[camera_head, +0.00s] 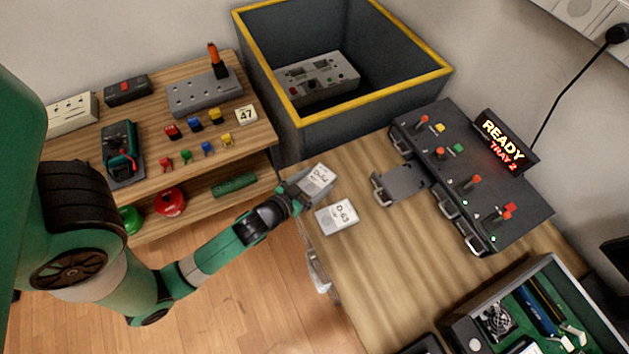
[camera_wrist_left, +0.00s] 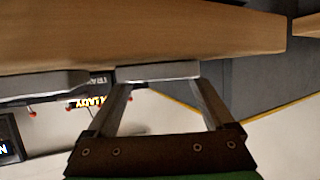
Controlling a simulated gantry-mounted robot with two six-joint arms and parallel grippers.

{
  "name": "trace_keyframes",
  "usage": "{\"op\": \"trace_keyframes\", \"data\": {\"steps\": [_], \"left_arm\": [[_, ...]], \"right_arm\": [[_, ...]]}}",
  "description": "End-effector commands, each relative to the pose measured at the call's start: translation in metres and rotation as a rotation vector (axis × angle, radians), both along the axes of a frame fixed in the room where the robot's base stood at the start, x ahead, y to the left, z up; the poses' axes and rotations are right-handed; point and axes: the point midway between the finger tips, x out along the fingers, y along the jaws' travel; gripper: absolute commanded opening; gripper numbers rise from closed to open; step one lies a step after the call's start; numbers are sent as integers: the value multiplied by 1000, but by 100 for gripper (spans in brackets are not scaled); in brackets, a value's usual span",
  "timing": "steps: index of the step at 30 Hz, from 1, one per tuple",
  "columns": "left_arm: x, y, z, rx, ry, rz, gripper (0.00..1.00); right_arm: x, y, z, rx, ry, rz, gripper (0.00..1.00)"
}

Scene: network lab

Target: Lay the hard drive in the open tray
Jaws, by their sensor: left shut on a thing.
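My left gripper (camera_head: 292,190) is shut on a hard drive (camera_head: 319,181), a silver block with a white label that I cannot read surely. It holds the drive at the table's left edge; the height above the top is hard to tell. In the left wrist view the drive (camera_wrist_left: 157,71) sits between both fingertips. A second drive (camera_head: 337,217), labelled D-63, lies on the table just below the held one. The open tray (camera_head: 404,184) sticks out left from the dark bay unit (camera_head: 480,172), appears empty, and is to the right of my gripper. My right gripper is not in view.
The display (camera_head: 504,141) reads READY TRAY 2. A deep grey bin (camera_head: 350,115) with a yellow rim stands behind the table. A wooden shelf (camera_head: 262,133) with tools is at left. An open case (camera_head: 590,300) is at lower right. Table between D-63 and tray is clear.

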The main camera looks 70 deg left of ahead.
Motion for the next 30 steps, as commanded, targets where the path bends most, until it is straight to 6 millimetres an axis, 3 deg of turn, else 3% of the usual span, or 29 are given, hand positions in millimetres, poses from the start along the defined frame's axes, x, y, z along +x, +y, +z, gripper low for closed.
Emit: {"op": "trace_keyframes", "data": {"steps": [1, 3, 13, 20, 25, 30], "left_arm": [[0, 0, -2, 0, 0, 0, 88], [0, 0, -1, 0, 0, 0, 100], [-2, -2, 4, 0, 1, -1, 100], [-40, -25, 21, 1, 5, -6, 100], [-74, -46, 34, 2, 5, -13, 100], [-88, -55, 41, 0, 10, -12, 100]], "right_arm": [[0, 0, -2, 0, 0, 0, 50], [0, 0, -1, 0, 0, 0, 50], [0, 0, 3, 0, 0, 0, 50], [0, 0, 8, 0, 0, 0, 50], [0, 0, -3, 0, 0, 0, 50], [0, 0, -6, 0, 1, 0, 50]]}}
